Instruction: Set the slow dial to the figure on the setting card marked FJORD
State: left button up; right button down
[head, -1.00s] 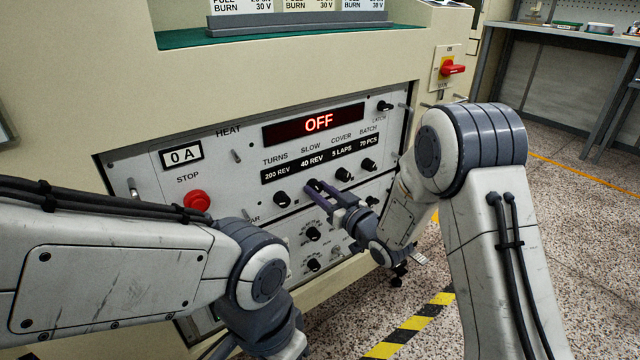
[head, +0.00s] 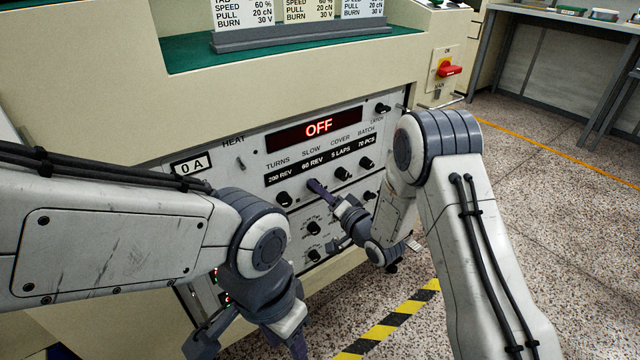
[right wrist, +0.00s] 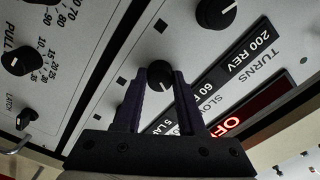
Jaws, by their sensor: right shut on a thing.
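The slow dial is a small black knob (right wrist: 158,78) on the white control panel, under the label SLOW. Its window (head: 313,166) reads 60 REV. My right gripper (head: 314,184) is shut on this knob; in the right wrist view its two dark fingers (right wrist: 160,82) stand on either side of it. Three setting cards (head: 306,10) stand in a grey holder above the panel. Their tops are cut off, so no name, FJORD included, can be read. My left gripper (head: 250,342) hangs low in front of the panel, its fingertips cut off by the frame.
Black knobs for turns (head: 283,198), cover (head: 343,173) and batch (head: 366,163) sit close to the slow dial. The red display (head: 318,128) reads OFF. A red main switch (head: 449,69) is at the right. My left forearm covers the panel's left part.

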jog(key=shift+w+d+m+p, duration=0.1)
jog(key=shift+m+p, duration=1)
jog(key=shift+m, duration=0.9)
jog(key=c, duration=0.5)
grip_release()
jog(key=p+v, duration=0.2)
jog(key=v, duration=0.8)
jog(key=shift+s+d, duration=0.15)
jog(key=shift+s, duration=0.1)
